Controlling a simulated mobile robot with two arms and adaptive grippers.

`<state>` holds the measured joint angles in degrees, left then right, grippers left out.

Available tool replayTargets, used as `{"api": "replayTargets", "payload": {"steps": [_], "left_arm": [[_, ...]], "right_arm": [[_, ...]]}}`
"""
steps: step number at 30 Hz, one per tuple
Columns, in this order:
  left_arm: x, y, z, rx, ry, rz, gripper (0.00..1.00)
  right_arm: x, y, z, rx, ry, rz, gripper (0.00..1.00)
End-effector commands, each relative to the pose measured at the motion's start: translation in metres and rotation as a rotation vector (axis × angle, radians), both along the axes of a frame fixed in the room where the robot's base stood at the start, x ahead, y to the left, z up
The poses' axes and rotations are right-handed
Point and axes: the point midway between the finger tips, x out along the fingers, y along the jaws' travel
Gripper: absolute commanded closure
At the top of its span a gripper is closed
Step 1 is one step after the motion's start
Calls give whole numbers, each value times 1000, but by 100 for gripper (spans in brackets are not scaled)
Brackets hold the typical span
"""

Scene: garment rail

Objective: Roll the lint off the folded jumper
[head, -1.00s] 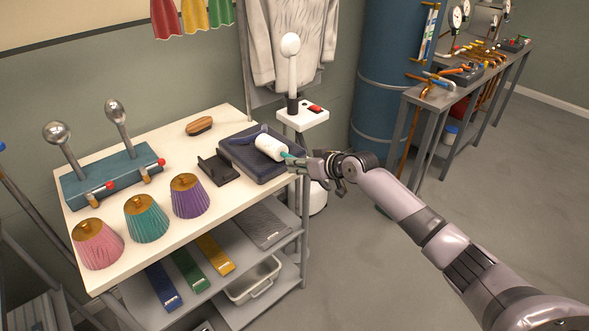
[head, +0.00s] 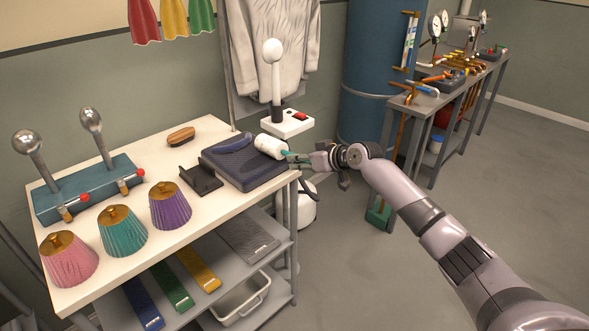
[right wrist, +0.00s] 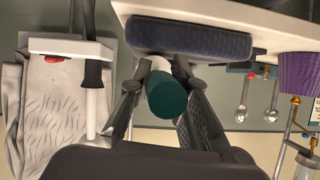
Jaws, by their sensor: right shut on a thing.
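The folded jumper (head: 243,170) is dark navy and lies at the right end of the white table; it also shows in the right wrist view (right wrist: 190,38). I cannot make out lint on it. The lint roller (head: 269,146) has a white drum and a teal handle. Its drum is at the jumper's far right edge; whether it touches the cloth is unclear. My right gripper (head: 308,159) is shut on the handle, just off the table's right edge. In the right wrist view the fingers flank the handle (right wrist: 168,96). My left gripper is out of view.
The white table (head: 118,181) also holds a black stand (head: 200,177), a wooden brush (head: 181,136), pleated shades (head: 122,232) and a teal lever box (head: 90,188). A white steamer (head: 287,122) stands close behind the roller. Floor to the right is clear.

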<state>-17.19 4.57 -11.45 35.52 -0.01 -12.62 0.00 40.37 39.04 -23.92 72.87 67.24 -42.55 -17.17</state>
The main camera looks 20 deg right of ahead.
Motion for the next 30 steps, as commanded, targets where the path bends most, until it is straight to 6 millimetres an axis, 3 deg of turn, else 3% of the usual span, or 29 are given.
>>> {"api": "replayTargets", "payload": {"steps": [18,30], "left_arm": [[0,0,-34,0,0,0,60],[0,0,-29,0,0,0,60]], "right_arm": [[12,-33,-3,0,3,0,100],[12,-34,2,-1,4,1,100]]}}
